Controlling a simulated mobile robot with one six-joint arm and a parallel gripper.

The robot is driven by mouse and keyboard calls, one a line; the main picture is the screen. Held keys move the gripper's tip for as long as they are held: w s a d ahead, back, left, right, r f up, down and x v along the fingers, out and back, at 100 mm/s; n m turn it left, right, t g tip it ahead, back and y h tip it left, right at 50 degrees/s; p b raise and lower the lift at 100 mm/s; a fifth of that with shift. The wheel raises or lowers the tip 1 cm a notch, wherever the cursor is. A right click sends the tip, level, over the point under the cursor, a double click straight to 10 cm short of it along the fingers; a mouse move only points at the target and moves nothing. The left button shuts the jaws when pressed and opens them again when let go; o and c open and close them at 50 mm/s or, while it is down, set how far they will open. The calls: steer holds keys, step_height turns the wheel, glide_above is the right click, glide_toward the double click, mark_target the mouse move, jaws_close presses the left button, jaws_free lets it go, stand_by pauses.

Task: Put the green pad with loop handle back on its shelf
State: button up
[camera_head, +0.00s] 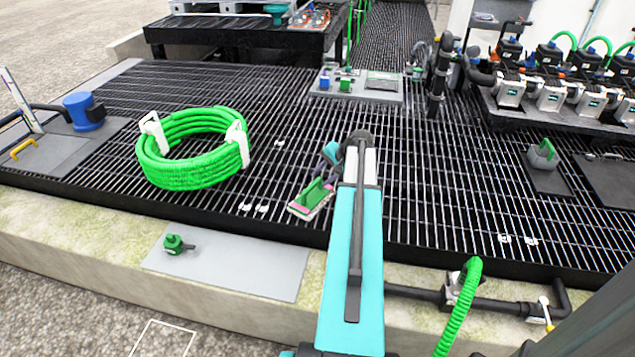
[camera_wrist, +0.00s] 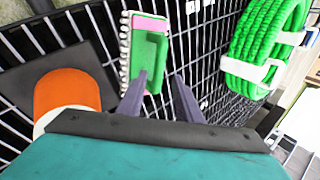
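The green pad with loop handle (camera_head: 312,199) lies on the black grating in the head view, with a pink edge and an upright green handle. In the wrist view the pad (camera_wrist: 133,61) has pink at its far end and pale bristles along its left side. In the head view my gripper (camera_head: 330,160) is just above the pad, partly hidden by my arm. I cannot tell which surface is its shelf.
A coiled green hose (camera_head: 190,168) in white clips lies left of the pad. An orange cylinder (camera_wrist: 70,95) stands left of my gripper in the wrist view. A dark table (camera_head: 245,33) stands at the back; pumps (camera_head: 555,92) line the right. Grating right of my arm is mostly clear.

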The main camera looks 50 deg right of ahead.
steer(key=v, duration=0.6)
steer(key=shift+w, duration=0.1)
stand_by(0.5)
